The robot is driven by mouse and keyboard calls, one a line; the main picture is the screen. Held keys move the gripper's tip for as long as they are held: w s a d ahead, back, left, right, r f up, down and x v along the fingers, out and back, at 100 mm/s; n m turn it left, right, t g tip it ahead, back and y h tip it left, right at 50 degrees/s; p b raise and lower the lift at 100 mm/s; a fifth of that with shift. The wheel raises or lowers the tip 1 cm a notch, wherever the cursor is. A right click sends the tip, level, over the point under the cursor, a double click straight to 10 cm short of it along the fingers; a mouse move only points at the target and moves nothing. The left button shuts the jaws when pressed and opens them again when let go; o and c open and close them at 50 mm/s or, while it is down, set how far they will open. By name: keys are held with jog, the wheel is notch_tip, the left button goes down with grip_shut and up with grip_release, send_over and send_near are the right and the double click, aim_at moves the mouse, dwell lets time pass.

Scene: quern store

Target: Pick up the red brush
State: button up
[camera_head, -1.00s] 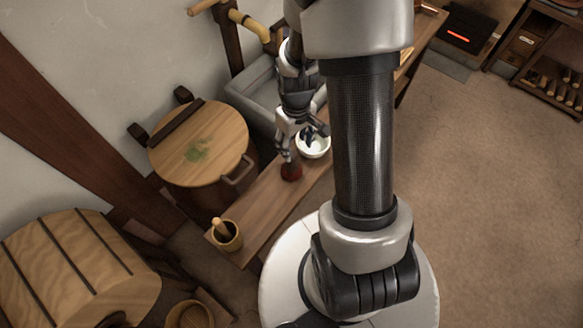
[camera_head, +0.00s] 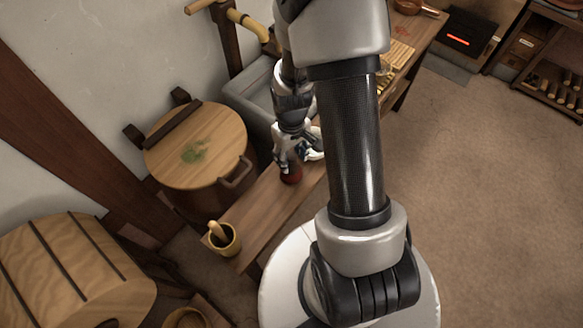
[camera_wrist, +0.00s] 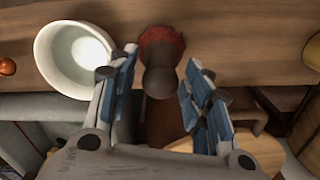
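The red brush (camera_wrist: 161,42) stands on the wooden bench in the wrist view, with a red base and a dark rounded handle toward the camera. Its handle top lies between the tips of my gripper (camera_wrist: 157,85), whose two blue-padded fingers are spread apart with a gap on each side. In the head view the brush (camera_head: 291,175) shows as a dark red shape just below my gripper (camera_head: 290,155). The fingers partly cover it there, and I cannot tell any contact.
A white bowl (camera_wrist: 74,60) stands close to the left finger in the wrist view. A small orange-red object (camera_wrist: 7,66) lies at its far left. A mortar with a pestle (camera_head: 224,238) stands at the bench's near end (camera_head: 262,205). A lidded round vat (camera_head: 196,146) stands beside the bench.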

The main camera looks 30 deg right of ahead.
grip_shut()
dwell(0.3)
jog(key=shift+r, duration=0.1)
notch_tip(320, 180, up, 20)
jog(key=p, duration=0.7)
